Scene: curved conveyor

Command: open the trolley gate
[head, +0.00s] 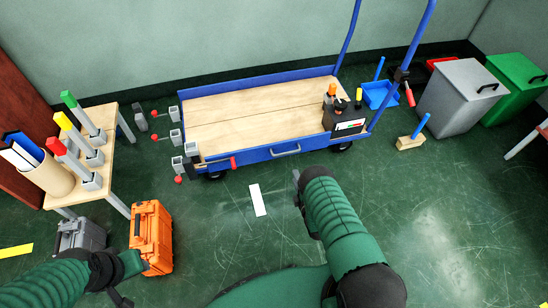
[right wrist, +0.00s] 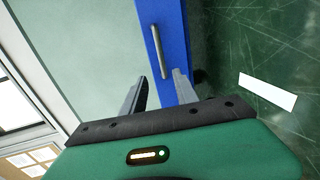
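The trolley (head: 255,103) has a wooden bed, blue sides and a tall blue push handle at its right. Its gate (head: 255,155) is the blue front side panel, which stands upright with a grey bar handle (head: 286,150). In the right wrist view the gate (right wrist: 172,25) and its bar handle (right wrist: 160,52) lie just beyond the fingertips. My right gripper (right wrist: 157,80) is open and empty, with its fingers apart and no visible contact with the bar. In the head view it (head: 297,180) is in front of the gate. My left gripper (head: 120,298) is low at the left, partly cut off.
An orange case (head: 151,237) and a grey case (head: 80,235) stand on the floor at the left, by a wooden table (head: 112,145). Grey (head: 455,97) and green (head: 518,85) bins stand at the right. Open floor lies in front of the trolley.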

